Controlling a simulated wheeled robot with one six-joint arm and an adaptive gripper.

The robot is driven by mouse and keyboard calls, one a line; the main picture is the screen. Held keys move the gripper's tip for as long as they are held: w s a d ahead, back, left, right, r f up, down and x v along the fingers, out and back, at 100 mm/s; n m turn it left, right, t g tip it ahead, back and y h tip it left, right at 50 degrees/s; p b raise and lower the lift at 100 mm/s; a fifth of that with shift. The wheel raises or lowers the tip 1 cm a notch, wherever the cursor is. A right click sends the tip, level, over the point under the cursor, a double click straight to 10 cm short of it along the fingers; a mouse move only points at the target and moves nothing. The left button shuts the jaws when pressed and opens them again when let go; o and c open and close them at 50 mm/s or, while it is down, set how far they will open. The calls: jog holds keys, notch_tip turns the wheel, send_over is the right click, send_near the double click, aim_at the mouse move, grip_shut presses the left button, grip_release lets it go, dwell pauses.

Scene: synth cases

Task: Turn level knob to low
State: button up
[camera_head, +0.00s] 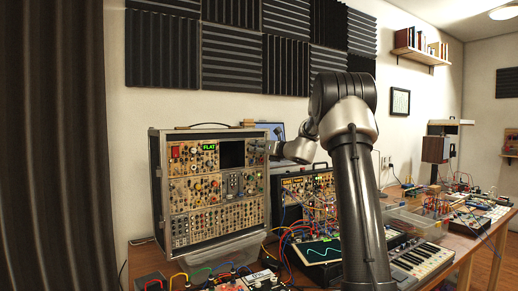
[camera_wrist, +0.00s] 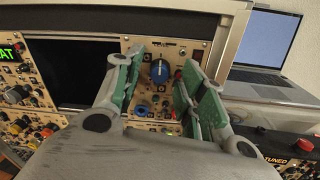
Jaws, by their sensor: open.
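I cannot tell whether the fingers touch the knob. In the head view my gripper (camera_head: 268,148) is at the upper right of the synth case (camera_head: 156,185), and the knob is hidden or too small to make out there.
A dark screen (camera_wrist: 58,72) is left of the panel, with a green lit display beside it. An open laptop (camera_wrist: 265,55) stands to the right. A second patched synth (camera_head: 305,183) with many cables is right of the case. A keyboard (camera_head: 420,262) lies on the crowded table.

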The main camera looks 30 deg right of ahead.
jog(key=shift+w, duration=0.2)
grip_shut()
dwell(0.3)
jog(key=n+h, duration=0.1)
jog(key=n, duration=2.5)
jog(key=shift+a, duration=0.1)
jog(key=shift+n, duration=0.3)
